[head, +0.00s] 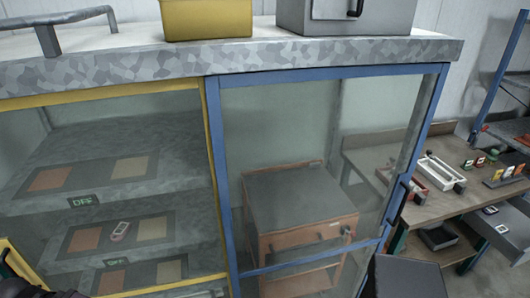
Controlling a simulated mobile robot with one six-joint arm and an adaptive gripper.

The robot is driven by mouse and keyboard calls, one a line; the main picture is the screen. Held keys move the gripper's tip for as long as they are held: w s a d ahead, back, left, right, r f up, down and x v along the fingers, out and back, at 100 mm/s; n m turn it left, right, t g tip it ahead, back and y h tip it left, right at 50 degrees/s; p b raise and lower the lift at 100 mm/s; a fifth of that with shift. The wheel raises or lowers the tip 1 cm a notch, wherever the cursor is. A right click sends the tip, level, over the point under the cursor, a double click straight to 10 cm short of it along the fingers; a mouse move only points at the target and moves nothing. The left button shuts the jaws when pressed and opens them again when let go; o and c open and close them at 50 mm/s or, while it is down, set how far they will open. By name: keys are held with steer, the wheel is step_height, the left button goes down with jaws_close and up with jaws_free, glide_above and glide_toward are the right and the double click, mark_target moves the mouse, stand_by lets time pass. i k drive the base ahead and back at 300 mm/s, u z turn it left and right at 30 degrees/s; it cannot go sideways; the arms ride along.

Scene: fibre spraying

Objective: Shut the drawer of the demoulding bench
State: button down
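A wooden-topped bench (443,207) stands at the right, partly behind the glazed cabinet; it looks like the demoulding bench. At its right end a grey drawer (497,241) appears pulled out, with small pale items (502,229) in or on it. The drawer is cut off by the right picture edge, so its front and handle are hidden. My gripper cannot be made out; only a dark piece, perhaps of my arm, shows at the bottom left corner.
A large cabinet with a yellow-framed bay and a blue-framed glass door (213,150) fills the left and middle. A yellow box (207,20) and a grey box (345,18) stand on its top. An orange-brown unit (300,225) shows through the glass. A blue-post rack (487,80) stands far right.

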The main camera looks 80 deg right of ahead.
mark_target(515, 213)
steer(key=u, duration=0.1)
steer(key=k, duration=1.1)
steer(key=z, duration=2.7)
steer(key=k, duration=0.15)
steer(key=z, duration=0.45)
